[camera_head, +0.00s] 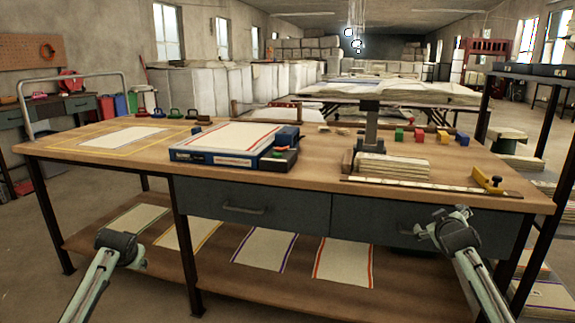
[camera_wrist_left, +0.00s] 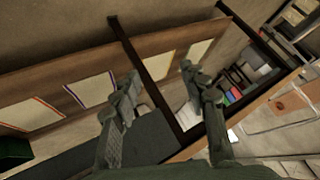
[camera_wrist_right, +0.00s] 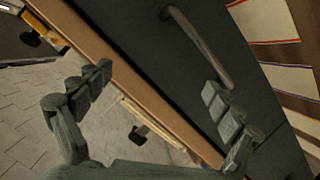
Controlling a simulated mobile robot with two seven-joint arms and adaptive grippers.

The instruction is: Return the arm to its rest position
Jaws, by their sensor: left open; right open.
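My left arm comes in at the lower left of the head view, in front of the table. Its gripper shows in the left wrist view (camera_wrist_left: 155,85) with its two fingers apart and nothing between them. My right arm comes in at the lower right of the head view, in front of the right drawer (camera_head: 350,226). Its gripper shows in the right wrist view (camera_wrist_right: 158,90), open and empty, close to the drawer front and the table edge. A white cloth (camera_head: 122,136) lies flat inside yellow lines at the table's left. Another cloth with a red stripe (camera_head: 228,137) lies on a blue-edged board (camera_head: 190,157).
The wooden table (camera_head: 318,170) holds a stack of folded cloths (camera_head: 392,167), a ruler bar (camera_head: 430,191) and several coloured blocks. Striped cloths (camera_head: 264,250) lie on the lower shelf. A dark metal rack stands at the right. Floor in front of the table is partly visible.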

